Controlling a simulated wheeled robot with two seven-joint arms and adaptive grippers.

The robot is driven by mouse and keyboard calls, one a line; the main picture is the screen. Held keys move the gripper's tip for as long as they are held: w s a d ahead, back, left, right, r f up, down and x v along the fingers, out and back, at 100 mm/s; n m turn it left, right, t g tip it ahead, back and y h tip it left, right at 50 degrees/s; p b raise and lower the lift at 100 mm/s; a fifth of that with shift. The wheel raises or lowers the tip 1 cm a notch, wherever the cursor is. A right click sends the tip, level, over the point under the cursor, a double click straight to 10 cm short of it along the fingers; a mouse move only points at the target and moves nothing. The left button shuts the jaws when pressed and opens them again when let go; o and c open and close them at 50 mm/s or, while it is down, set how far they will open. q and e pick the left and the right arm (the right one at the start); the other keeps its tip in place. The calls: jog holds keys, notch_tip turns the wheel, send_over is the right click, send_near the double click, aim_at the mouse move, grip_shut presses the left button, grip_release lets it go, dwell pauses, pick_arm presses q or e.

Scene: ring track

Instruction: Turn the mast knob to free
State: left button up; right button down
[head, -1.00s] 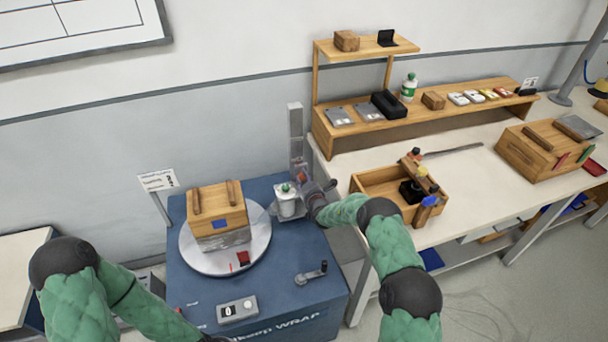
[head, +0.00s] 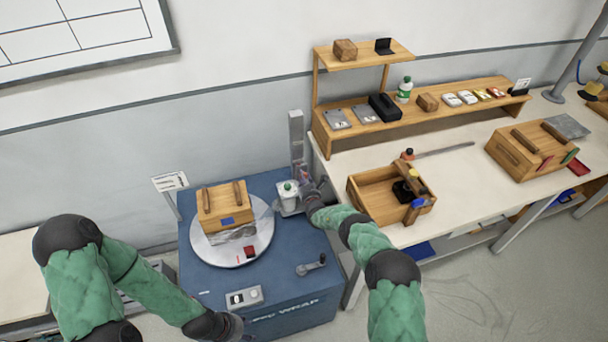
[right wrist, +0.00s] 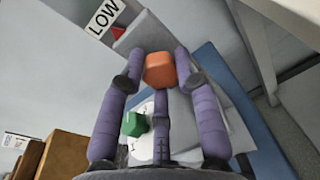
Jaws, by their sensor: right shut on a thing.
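The grey mast (head: 296,135) stands at the back right corner of the blue wrapping machine (head: 215,298). My right gripper (head: 306,178) is at the mast's carriage, beside the white film roll (head: 288,200). In the right wrist view its fingers (right wrist: 162,65) are closed around the orange mast knob (right wrist: 159,72), touching it on both sides. The knob's marking, if any, is not readable. A "LOW" label (right wrist: 103,18) and a red pointer (right wrist: 118,33) are beyond the fingers. My left gripper (head: 232,328) is low at the machine's front edge; its fingers are too unclear to read.
A wooden crate (head: 226,205) stands on the round turntable (head: 215,254). A green knob (right wrist: 134,123) tops the roll, close to the right fingers. A crank (head: 312,265) and a control box (head: 244,297) lie toward the front. The workbench (head: 455,190) with an open wooden box (head: 370,207) is right.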

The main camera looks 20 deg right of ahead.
jog(key=shift+s+f, duration=0.1)
jog(key=shift+f, duration=0.15)
dwell(0.3)
jog(key=c, duration=1)
grip_release()
jog(key=shift+c, duration=0.2)
jog(key=shift+o, duration=0.7)
jog(key=shift+r, duration=0.1)
jog(key=shift+r, duration=0.1)
